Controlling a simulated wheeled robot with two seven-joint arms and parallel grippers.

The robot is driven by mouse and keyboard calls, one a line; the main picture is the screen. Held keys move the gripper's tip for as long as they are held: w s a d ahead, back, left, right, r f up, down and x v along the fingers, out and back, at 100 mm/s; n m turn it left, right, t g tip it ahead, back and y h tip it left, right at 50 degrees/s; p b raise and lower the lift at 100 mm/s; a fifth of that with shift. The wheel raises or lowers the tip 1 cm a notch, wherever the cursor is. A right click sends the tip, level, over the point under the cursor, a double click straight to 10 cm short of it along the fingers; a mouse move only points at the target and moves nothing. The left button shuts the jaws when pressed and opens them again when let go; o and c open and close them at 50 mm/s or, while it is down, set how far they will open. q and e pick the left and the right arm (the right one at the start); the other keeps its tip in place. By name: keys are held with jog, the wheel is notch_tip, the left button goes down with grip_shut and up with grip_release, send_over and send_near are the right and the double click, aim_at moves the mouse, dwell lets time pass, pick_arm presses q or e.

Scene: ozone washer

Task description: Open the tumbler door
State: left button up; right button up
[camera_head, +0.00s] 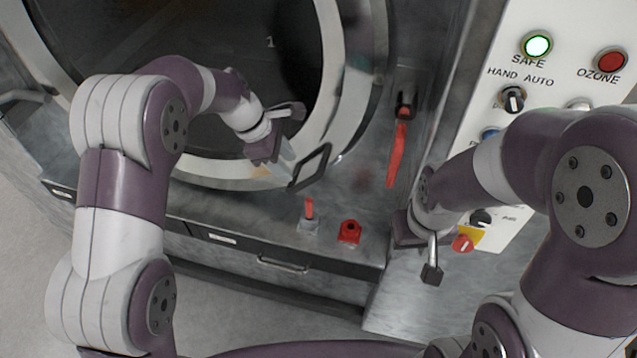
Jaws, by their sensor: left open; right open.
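The tumbler door (334,60) is a large round dark window with a pale metal ring, at the upper left and middle of the head view. It looks shut. A black loop handle (311,168) sits at the ring's lower right. My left gripper (290,135) is in front of the door's lower right, just left of and above the handle; its fingers are partly hidden. It is open and I see nothing held in it. My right gripper (432,258) is open and empty, low beside the control panel, well right of the handle.
A red lever (397,150) hangs right of the door. A small red-tipped switch (309,214) and a red fitting (349,232) sit below it. The control panel (560,50) has a lit green SAFE lamp (537,44) and a red OZONE lamp (611,60). A drawer handle (283,265) is below.

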aim_at(302, 182)
pick_arm(q)
jog(key=x, duration=0.1)
jog(key=p+x, duration=0.1)
jog(key=x, duration=0.1)
jog(key=shift+a+f, duration=0.15)
jog(key=shift+f, duration=0.35)
jog(key=p+x, duration=0.2)
jog(key=x, duration=0.5)
jog(key=shift+d+f, duration=0.1)
jog(key=shift+d, duration=0.15)
jog(key=shift+w+d, duration=0.15)
jog(key=shift+c, duration=0.2)
jog(key=shift+d, duration=0.2)
jog(key=c, duration=0.5)
grip_shut()
pick_arm(e)
jog(key=r, duration=0.3)
jog(key=shift+w+d, duration=0.2)
jog(key=shift+d, duration=0.05)
